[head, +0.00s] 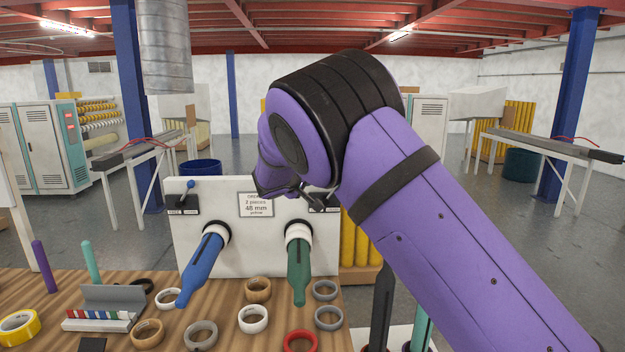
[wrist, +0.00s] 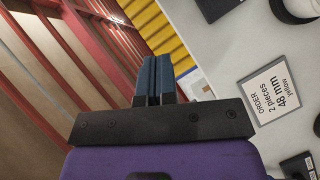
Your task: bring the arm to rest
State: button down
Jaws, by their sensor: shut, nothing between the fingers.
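My purple arm reaches across the right half of the head view, bent at a black-banded joint. My gripper shows in the wrist view (wrist: 153,80), with its two blue-grey fingers together and nothing between them. In the head view the gripper is mostly hidden behind my arm, in front of the upper right part of the white panel (head: 190,245). I cannot tell whether it touches the panel.
The panel bears an order card (head: 256,205), a blue spindle (head: 202,268), a green spindle (head: 299,270) and a blue-knobbed switch (head: 184,200). Several tape rolls, including a yellow one (head: 36,322) and a red one (head: 300,341), lie on the wooden table (head: 222,319).

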jog(key=shift+s+a, duration=0.15)
jog(key=s+d+r+m+g+y, duration=0.1)
jog(key=s+d+r+m+g, duration=0.25)
jog(key=s+d, duration=0.8)
jog(key=s+d+r+m+g+y, duration=0.2)
jog(key=s+d+r+g, duration=0.25)
jog(key=s+d, duration=0.7)
jog(key=s+d+m+y, duration=0.1)
jog(key=s+y, duration=0.4)
jog(key=s, duration=2.6)
jog(key=shift+s+f+t, duration=0.15)
jog(key=shift+f+t, duration=0.15)
jog(key=shift+f, duration=0.05)
